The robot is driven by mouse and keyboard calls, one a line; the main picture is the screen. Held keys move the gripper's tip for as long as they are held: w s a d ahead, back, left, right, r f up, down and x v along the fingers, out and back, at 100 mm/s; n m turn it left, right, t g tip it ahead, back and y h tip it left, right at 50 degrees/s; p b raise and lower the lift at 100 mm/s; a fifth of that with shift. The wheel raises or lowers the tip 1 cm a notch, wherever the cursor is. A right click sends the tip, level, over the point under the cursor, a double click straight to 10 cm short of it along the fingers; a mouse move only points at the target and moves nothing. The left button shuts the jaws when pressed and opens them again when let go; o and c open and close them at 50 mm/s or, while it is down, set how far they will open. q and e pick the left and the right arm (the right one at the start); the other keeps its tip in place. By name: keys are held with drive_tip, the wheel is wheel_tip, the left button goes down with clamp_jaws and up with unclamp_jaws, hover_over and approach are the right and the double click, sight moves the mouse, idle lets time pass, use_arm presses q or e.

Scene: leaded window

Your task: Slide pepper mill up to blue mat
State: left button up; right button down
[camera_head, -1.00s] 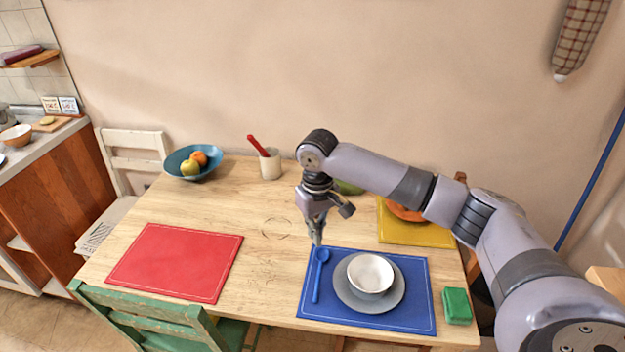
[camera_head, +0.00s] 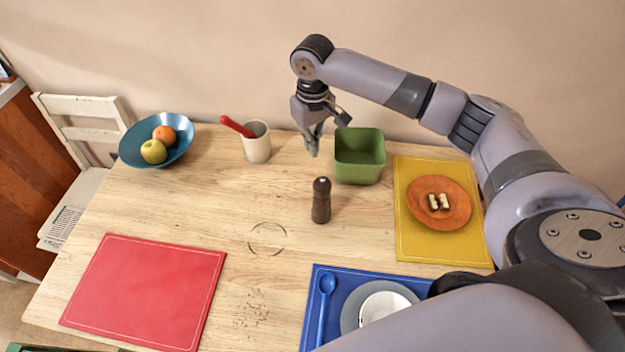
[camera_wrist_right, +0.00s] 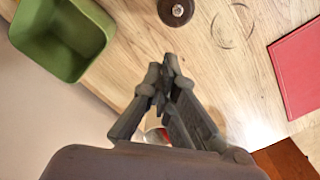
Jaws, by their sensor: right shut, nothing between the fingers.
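The dark brown pepper mill (camera_head: 321,201) stands upright on the wooden table in the head view, right of a dark ring mark. Its top also shows at the upper edge of the right wrist view (camera_wrist_right: 176,10). The blue mat (camera_head: 313,318) lies at the table's front, apart from the mill, with clear wood between them. My right gripper (camera_head: 313,152) is shut and empty, behind the mill on the wall side and apart from it. Its fingers also show in the wrist view (camera_wrist_right: 166,75). My left gripper is not in view.
A green bin (camera_head: 360,158) stands close right of my right gripper. A cream cup (camera_head: 257,146) with a red-handled tool stands to the left. A yellow mat (camera_head: 412,239) bears an orange plate (camera_head: 452,213). A red mat (camera_head: 150,290) lies front left. My arm partly covers the blue mat's bowl and plate.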

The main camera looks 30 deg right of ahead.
drive_tip(key=f+p, duration=0.1)
drive_tip(key=f, duration=0.8)
drive_tip(key=f+p, duration=0.1)
drive_tip(key=f, duration=0.8)
drive_tip(key=shift+s+f, duration=0.2)
drive_tip(key=shift+f, duration=0.4)
